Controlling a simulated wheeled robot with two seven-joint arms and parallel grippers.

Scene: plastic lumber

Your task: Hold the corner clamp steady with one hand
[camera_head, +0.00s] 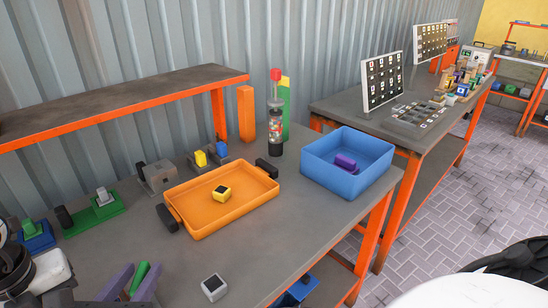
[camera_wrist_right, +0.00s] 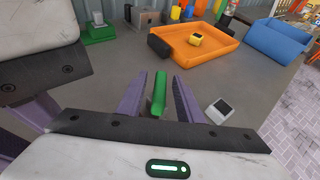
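My right gripper (camera_head: 130,283) is low at the front left of the workbench, with purple fingers pointing forward. In the right wrist view its fingers (camera_wrist_right: 160,98) stand apart on either side of a green bar (camera_wrist_right: 159,95), with small gaps showing. The bar also shows in the head view (camera_head: 140,275); its lower part is hidden. I cannot tell for sure which thing is the corner clamp, or whether this bar is part of it. My left gripper (camera_wrist_right: 35,112) shows only in part at the left of the wrist view; its opening is unclear.
A grey-and-white cube (camera_head: 215,287) lies right of the right gripper. An orange tray (camera_head: 245,203) holds a yellow-black cube (camera_head: 221,193). A blue bin (camera_head: 347,160) holds a purple piece (camera_head: 345,162). A green block fixture (camera_head: 95,216) stands left; bare bench (camera_head: 300,225) lies right of the tray.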

